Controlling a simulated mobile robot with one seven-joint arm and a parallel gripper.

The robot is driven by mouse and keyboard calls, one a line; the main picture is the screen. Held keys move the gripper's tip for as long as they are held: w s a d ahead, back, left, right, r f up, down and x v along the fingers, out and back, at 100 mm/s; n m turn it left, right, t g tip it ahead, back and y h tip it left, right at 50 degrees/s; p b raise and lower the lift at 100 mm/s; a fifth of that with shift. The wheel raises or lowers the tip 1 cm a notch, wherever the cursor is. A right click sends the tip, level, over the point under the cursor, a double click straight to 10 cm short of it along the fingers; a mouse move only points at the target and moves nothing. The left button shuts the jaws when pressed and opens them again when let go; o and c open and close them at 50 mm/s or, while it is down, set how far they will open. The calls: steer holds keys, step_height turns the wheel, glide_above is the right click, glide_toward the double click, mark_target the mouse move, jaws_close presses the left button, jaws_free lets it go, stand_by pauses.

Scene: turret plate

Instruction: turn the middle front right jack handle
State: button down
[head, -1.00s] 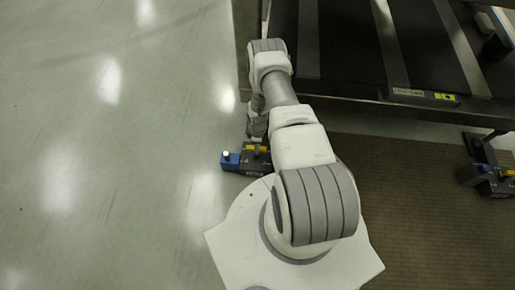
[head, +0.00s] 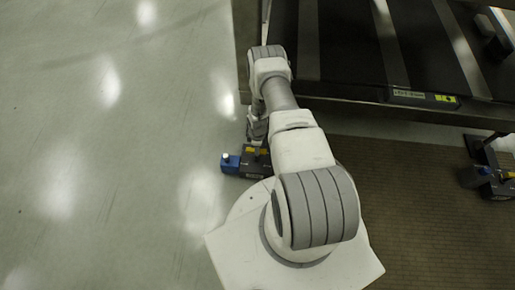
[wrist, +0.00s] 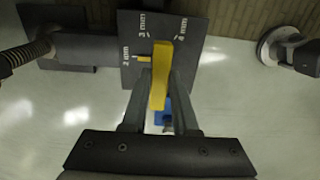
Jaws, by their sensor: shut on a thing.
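The jack (head: 255,166) stands on the floor beside my base in the head view, a dark body with a blue block (head: 230,161) at its left end. In the wrist view its yellow handle (wrist: 161,68) lies between the two fingers of my gripper (wrist: 160,92), which is shut on it. The handle crosses a dark plate (wrist: 133,78) with white "mm" marks and a small yellow mark (wrist: 143,59) left of the handle. In the head view my arm hides part of the jack, and my gripper (head: 258,143) is small there.
A large dark frame with grey strips (head: 350,50) fills the upper right, its edge close to my arm. Another jack (head: 490,180) stands at the far right. A round grey foot (wrist: 282,48) shows at the right in the wrist view. Open glossy floor (head: 110,150) lies left.

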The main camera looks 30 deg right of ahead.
steer(key=shift+m, duration=0.3)
steer(key=m, duration=0.5)
steer(key=shift+a, duration=0.1)
steer(key=m, duration=0.6)
steer(key=shift+s+a+m, duration=0.1)
steer(key=shift+a+m, duration=0.05)
steer(key=shift+m, duration=0.15)
steer(key=m, duration=0.6)
steer(key=shift+a, duration=0.1)
steer(key=m, duration=0.5)
steer(key=shift+a+m, duration=0.1)
steer(key=shift+m, duration=0.2)
steer(key=c, duration=0.7)
jaws_free()
